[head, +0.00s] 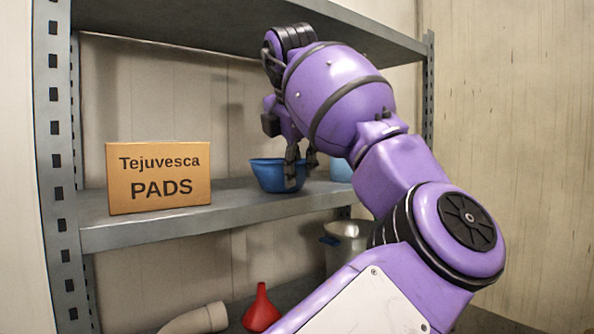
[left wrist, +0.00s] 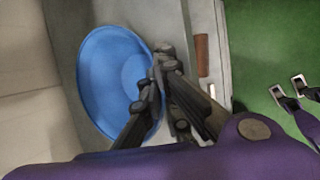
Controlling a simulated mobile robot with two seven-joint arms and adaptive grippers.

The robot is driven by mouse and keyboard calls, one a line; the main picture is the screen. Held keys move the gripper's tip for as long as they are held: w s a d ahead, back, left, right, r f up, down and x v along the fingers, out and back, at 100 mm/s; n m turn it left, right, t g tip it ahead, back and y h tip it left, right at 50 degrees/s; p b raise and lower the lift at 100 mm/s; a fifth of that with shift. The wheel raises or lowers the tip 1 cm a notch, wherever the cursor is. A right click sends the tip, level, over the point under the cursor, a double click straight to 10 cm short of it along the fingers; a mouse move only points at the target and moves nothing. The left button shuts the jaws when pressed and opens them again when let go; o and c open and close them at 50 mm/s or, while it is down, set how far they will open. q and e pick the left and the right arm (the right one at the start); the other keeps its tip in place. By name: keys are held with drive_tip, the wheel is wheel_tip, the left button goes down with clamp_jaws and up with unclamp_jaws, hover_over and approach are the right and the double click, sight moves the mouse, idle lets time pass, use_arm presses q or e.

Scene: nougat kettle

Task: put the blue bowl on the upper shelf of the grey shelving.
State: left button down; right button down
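The blue bowl (head: 268,175) is upright at the middle board (head: 240,203) of the grey shelving, right of the cardboard sign. I cannot tell whether its base touches the board. My left gripper (head: 301,172) points down at the bowl's right side. In the left wrist view the bowl (left wrist: 105,80) fills the left middle, and the left fingers (left wrist: 160,75) are close together across its rim, one on each side. A higher grey board (head: 230,22) runs along the top. My right gripper (left wrist: 289,87) shows only in the left wrist view, fingers apart and empty.
A cardboard sign reading "Tejuvesca PADS" (head: 160,177) stands on the left of the middle board. A lighter blue item (head: 342,170) is partly hidden behind my arm. Below are a metal pot (head: 347,235), a red funnel (head: 262,308) and a beige pipe (head: 200,319). Slotted posts (head: 57,150) flank the boards.

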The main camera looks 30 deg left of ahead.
use_arm(q)
drive_tip(key=c, duration=2.5)
unclamp_jaws()
drive_tip(key=shift+s+f, duration=0.2)
drive_tip(key=o, duration=0.5)
drive_tip(key=shift+r, duration=0.15)
drive_tip(key=v, duration=1.2)
drive_tip(key=shift+s, duration=0.1)
